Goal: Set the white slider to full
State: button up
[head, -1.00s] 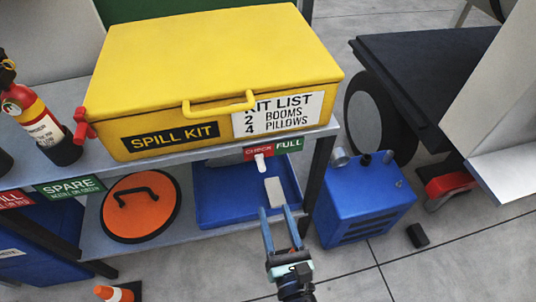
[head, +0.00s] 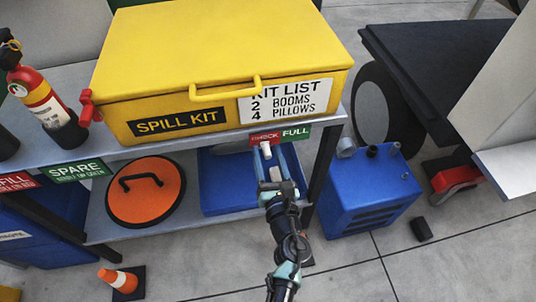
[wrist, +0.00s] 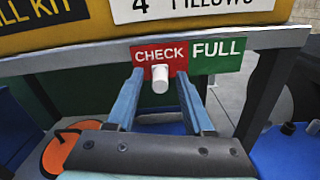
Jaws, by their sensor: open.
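The white slider (head: 266,150) is a small knob at the shelf's front edge. It sits under the red CHECK half of the label (wrist: 158,56), left of the green FULL half (wrist: 217,56). The wrist view shows the white slider (wrist: 160,78) between the tips of my gripper (wrist: 159,86). My gripper (head: 273,158) is open, with one blue finger on each side of the knob. Gaps show on both sides, and I cannot tell how deep the knob is between the fingers.
A yellow spill kit (head: 180,75) stands on the shelf above the label. Below are a blue tray (head: 222,197) and an orange lid (head: 150,205). A dark shelf leg (head: 324,165) and a blue machine (head: 365,195) stand to the right.

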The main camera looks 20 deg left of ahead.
grip_shut()
dwell(1.4)
